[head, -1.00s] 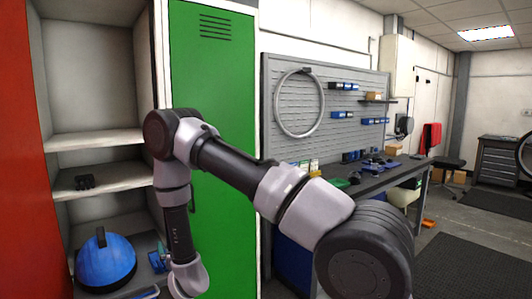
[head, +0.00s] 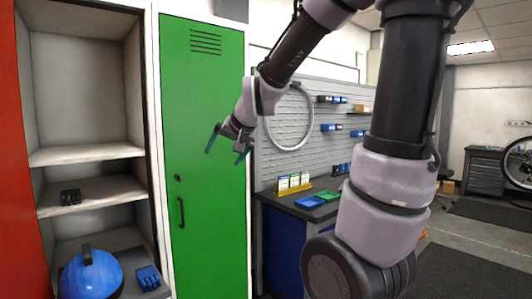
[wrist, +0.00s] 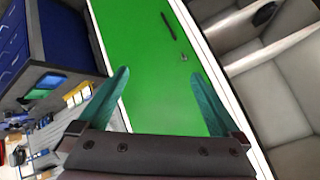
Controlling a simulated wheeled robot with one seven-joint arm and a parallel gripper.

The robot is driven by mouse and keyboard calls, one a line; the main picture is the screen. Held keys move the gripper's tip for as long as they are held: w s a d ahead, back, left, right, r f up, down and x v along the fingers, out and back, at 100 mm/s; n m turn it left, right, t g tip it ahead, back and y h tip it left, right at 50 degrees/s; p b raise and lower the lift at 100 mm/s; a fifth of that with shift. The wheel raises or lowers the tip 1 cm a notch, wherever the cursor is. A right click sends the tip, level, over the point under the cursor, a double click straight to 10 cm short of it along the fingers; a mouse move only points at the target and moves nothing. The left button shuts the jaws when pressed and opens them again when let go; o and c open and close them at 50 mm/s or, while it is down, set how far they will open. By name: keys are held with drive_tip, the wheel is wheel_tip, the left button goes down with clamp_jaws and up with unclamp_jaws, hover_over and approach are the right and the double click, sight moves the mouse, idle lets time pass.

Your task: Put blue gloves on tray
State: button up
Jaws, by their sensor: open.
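Blue gloves (head: 148,278) lie on the low surface of the open locker, at the bottom left of the head view. A blue tray (head: 309,202) and a green tray (head: 328,196) are on the workbench to the right of the green locker; I cannot tell which the task means. My gripper (head: 227,148) is open and empty in front of the green locker door, above and to the right of the gloves. In the wrist view, its two teal fingers (wrist: 161,73) are spread apart against the green door. The gloves are not seen in the wrist view.
A blue rounded object with a handle (head: 90,276) sits left of the gloves. Black gloves (head: 70,197) lie on the shelf (head: 100,188) above. The green locker door (head: 205,220) is closed. The workbench (head: 290,208) also holds a yellow rack of small boxes (head: 293,184).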

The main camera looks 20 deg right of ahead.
drive_tip(key=s+d+r+g, duration=0.1)
drive_tip(key=s+d, duration=0.1)
drive_tip(key=s, duration=0.7)
drive_tip(key=s+d+r+g, duration=0.1)
drive_tip(key=s+d, duration=0.1)
drive_tip(key=s, duration=0.7)
drive_tip(key=shift+s+d+r+g, duration=0.3)
drive_tip(key=shift+s+r, duration=0.05)
drive_tip(key=shift+s, duration=0.05)
